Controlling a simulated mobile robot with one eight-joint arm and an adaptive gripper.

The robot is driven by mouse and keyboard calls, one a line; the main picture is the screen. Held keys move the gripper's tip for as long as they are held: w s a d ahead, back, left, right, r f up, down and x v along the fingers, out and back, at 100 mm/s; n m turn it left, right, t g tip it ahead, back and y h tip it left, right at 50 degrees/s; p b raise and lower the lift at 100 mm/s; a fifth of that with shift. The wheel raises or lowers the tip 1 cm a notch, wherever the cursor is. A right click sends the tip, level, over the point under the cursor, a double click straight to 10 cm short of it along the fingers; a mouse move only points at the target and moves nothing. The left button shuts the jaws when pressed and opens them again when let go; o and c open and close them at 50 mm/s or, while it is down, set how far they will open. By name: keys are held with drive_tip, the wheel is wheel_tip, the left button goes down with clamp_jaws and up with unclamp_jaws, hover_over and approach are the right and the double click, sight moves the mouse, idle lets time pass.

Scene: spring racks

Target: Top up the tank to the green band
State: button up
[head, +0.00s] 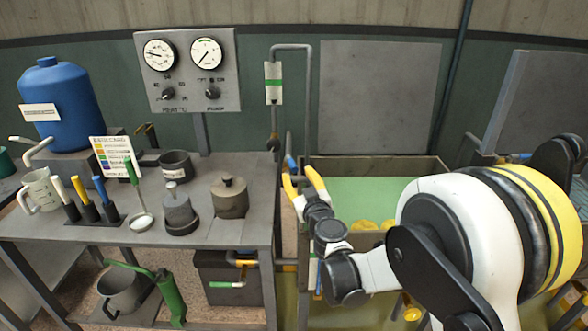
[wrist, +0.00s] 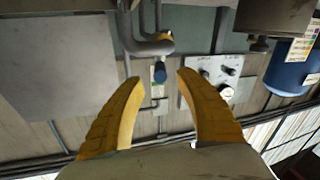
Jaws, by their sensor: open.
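My gripper (head: 297,173) has two yellow fingers spread apart and empty, in front of the pipework between the bench and the tank. The tank (head: 400,168) is an open grey trough with a pale green inside. A white gauge plate (head: 274,73) with a green band hangs on a bent grey pipe; its level is too small to read. A blue-ended handle (head: 291,160) shows just beyond the fingertips. In the wrist view, which looks upside down, the blue end (wrist: 160,74) lies between the fingertips (wrist: 158,77), with no clear contact.
The bench (head: 235,235) at left holds a blue container (head: 62,100), a mug (head: 41,190), coloured-handled tools and dark pots. A panel (head: 188,75) with two dials stands behind it. Yellow pieces (head: 364,225) sit at the tank. A green pump-like tool (head: 168,295) stands below.

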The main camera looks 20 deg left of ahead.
drive_tip(key=v, duration=0.6)
drive_tip(key=shift+d+r, duration=0.1)
idle(0.9)
